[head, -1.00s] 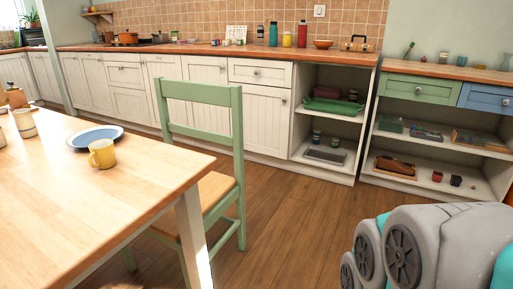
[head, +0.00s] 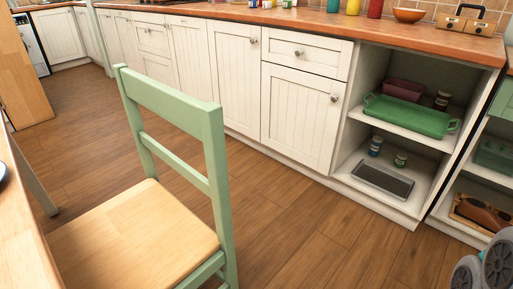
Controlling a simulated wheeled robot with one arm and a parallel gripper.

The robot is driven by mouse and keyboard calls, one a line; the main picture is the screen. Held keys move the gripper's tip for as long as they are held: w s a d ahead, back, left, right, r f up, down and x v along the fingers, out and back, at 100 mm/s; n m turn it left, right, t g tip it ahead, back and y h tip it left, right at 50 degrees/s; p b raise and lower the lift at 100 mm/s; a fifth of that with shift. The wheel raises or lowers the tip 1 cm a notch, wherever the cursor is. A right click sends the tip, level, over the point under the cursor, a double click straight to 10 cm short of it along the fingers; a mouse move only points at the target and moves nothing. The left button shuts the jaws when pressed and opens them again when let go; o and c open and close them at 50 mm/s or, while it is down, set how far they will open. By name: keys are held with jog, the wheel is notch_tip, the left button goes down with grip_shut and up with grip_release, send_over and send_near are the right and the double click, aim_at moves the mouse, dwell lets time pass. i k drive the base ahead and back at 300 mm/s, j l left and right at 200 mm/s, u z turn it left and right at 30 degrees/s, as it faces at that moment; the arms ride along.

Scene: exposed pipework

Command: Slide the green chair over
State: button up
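The green chair (head: 178,112) stands upright on the wooden floor in the left half of the head view. It has a green wooden back and frame and a pale wooden seat (head: 130,240). Its backrest is on the side toward the cabinets, and its seat faces the table at the left. The lower legs are mostly cut off by the bottom edge. My gripper is not in view; only a grey part of my arm shows at the lower right corner.
The wooden table (head: 22,225) edge is at the far left. White cabinets (head: 300,115) and open shelves with a green tray (head: 408,116) line the back. The brown floor (head: 300,235) between chair and cabinets is clear.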

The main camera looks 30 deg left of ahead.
aim_at(143, 236)
jog(key=i+u, duration=0.3)
jog(key=u, duration=0.15)
jog(key=i+l+u, duration=0.15)
jog(key=u, duration=0.3)
jog(key=i+l+u, duration=0.55)
jog(key=u, duration=0.3)
jog(key=i+l+u, duration=0.1)
jog(key=l+u, duration=0.35)
jog(key=i+l+u, duration=0.1)
jog(key=l+u, duration=0.2)
jog(key=u, duration=0.15)
jog(key=l+u, duration=0.4)
jog(key=i+j, duration=0.1)
jog(key=j, duration=0.2)
